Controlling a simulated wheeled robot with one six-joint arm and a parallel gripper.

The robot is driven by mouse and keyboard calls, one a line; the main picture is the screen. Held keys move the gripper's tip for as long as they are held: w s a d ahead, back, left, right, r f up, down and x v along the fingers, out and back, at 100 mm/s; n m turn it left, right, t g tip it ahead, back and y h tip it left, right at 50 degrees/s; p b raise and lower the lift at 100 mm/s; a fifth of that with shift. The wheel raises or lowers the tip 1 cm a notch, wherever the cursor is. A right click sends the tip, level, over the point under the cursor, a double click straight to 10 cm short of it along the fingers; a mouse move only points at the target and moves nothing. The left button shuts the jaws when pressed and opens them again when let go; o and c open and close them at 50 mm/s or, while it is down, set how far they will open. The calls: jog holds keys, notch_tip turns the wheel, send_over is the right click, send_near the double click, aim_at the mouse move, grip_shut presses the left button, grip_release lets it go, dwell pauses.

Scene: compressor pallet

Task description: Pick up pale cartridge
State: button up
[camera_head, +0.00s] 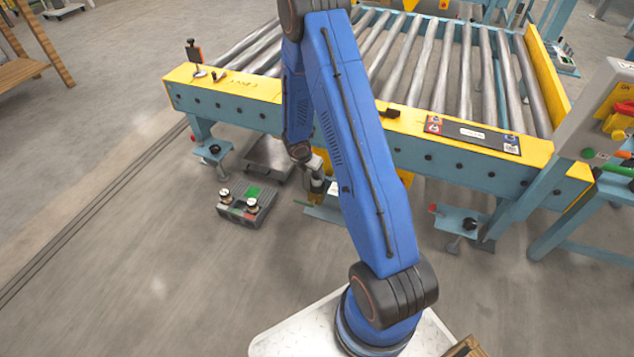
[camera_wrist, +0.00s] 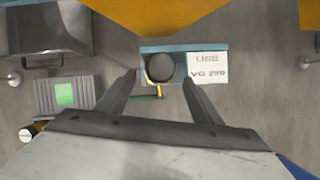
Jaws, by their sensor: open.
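No single object is clearly the pale cartridge. Two small pale-topped pieces stand on a grey tray (camera_head: 238,216): one on its left (camera_head: 224,194) and one on its front right (camera_head: 252,205). A pale-topped piece (camera_wrist: 27,133) also shows at the lower left of the wrist view, beside the grey unit with a green patch (camera_wrist: 65,94). My gripper (camera_wrist: 158,82) is open, with nothing held between its fingers. In the head view my gripper (camera_head: 317,187) is to the right of the tray, below the conveyor's front beam, and partly hidden by my arm.
A dark round part (camera_wrist: 160,67) on a teal bracket shows beyond my fingertips, beside a white label (camera_wrist: 208,67) reading "USE VG 229". The yellow conveyor beam (camera_head: 230,83) is close above my gripper. A grey metal box (camera_head: 268,158) stands behind the tray. Floor left of the tray is clear.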

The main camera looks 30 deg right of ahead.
aim_at(316, 174)
jog(key=shift+d+x, duration=0.2)
jog(key=shift+x, duration=0.95)
jog(key=shift+d+x, duration=0.2)
jog(key=shift+x, duration=0.95)
jog(key=shift+w+d+f, duration=0.15)
jog(key=shift+w+f, duration=0.15)
jog(key=shift+f, duration=0.05)
jog(key=c, duration=1.1)
